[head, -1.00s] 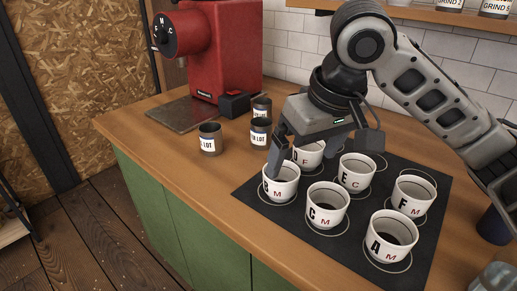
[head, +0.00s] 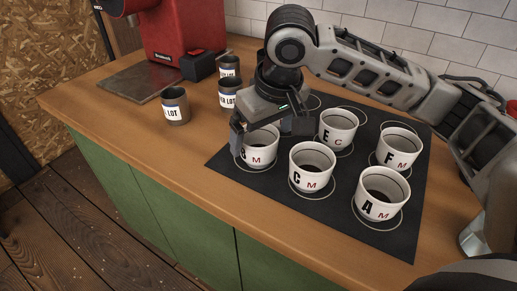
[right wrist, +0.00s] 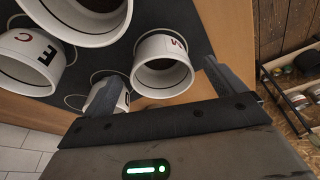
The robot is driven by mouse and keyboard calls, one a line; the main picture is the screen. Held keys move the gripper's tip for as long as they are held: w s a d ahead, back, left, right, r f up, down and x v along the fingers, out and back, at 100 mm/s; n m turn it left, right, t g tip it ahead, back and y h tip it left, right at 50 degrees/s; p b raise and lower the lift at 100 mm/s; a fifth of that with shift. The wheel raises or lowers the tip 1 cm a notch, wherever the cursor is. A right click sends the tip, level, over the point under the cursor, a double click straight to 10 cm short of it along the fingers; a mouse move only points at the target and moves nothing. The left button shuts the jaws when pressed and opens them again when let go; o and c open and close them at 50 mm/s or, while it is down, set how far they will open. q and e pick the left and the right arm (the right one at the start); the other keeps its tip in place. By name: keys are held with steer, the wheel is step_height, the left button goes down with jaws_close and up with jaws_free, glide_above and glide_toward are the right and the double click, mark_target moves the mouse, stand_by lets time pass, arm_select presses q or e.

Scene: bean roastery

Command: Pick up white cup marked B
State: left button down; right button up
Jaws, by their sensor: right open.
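The white cup marked B (head: 262,148) stands upright at the front left of the dark mat, with a small red M. Its B is partly covered by a finger. My right gripper (head: 268,136) is open above and around its rim, one finger at its left side, the other toward its back right. In the right wrist view the same cup (right wrist: 150,78) lies between the open fingertips of the gripper (right wrist: 160,72), with no clear contact visible. My left gripper is not in view.
White cups C (head: 306,173), E (head: 338,130), F (head: 398,152) and A (head: 377,205) stand close by on the mat (head: 268,188). Another cup (right wrist: 123,101) sits behind a finger. Dark tins (head: 175,108) and a red grinder (head: 182,35) are left. Front-left counter is clear.

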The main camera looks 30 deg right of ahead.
mark_target(258, 144)
steer(key=x, duration=0.4)
steer(key=shift+w+f+b, duration=0.2)
steer(key=shift+b, duration=0.1)
steer(key=shift+a, duration=0.1)
steer(key=c, duration=1.1)
steer(key=shift+c, duration=0.3)
steer(key=shift+r, duration=0.15)
